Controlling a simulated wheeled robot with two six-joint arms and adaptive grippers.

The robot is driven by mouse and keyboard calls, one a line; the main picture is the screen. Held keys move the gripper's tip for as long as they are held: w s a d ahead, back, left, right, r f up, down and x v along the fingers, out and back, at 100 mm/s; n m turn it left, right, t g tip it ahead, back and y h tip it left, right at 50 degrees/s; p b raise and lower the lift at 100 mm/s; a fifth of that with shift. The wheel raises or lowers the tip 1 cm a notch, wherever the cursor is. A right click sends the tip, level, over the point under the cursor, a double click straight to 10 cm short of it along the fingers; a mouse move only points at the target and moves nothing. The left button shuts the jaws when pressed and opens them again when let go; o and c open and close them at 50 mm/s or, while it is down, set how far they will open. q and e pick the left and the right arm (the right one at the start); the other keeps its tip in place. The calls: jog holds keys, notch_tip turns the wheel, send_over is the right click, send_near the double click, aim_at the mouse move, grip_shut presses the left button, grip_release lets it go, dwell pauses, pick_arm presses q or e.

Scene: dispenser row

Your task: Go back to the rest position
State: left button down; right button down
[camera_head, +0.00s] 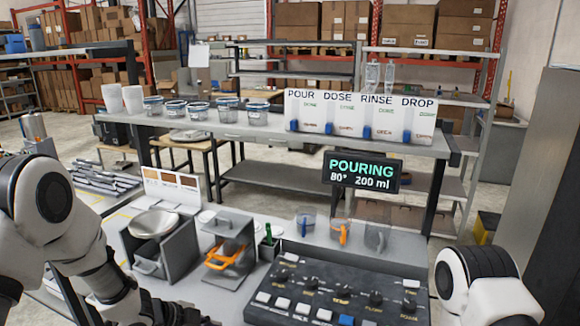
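My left arm (75,225) comes in from the left and runs down to the bottom edge, where the picture cuts it off; its gripper does not show. Part of my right arm (478,285) shows at the lower right, and its gripper is out of view too. Whether either gripper holds anything cannot be seen. A black control panel (340,297) with knobs and buttons lies on the near counter between the arms. A dark sign (361,172) above it reads "POURING 80° 200 ml".
A white dispenser row (362,116) and lidded containers (198,111) stand on the back shelf.

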pick_arm(q)
jog(key=s+f+n+g+y+b, duration=0.3)
jog(key=s+f+n, duration=0.5)
jog(key=s+f, duration=1.4)
jog(key=s+a+n+g+y+b, duration=0.1)
jog(key=s+a+n+g+y, duration=0.1)
jog(key=s+a+n, duration=0.5)
jog(key=s+n+y, duration=0.1)
jog(key=s+n, duration=0.2)
jog(key=shift+s+f+g, duration=0.3)
jog(key=shift+g, duration=0.1)
jog(key=shift+w+a, duration=0.1)
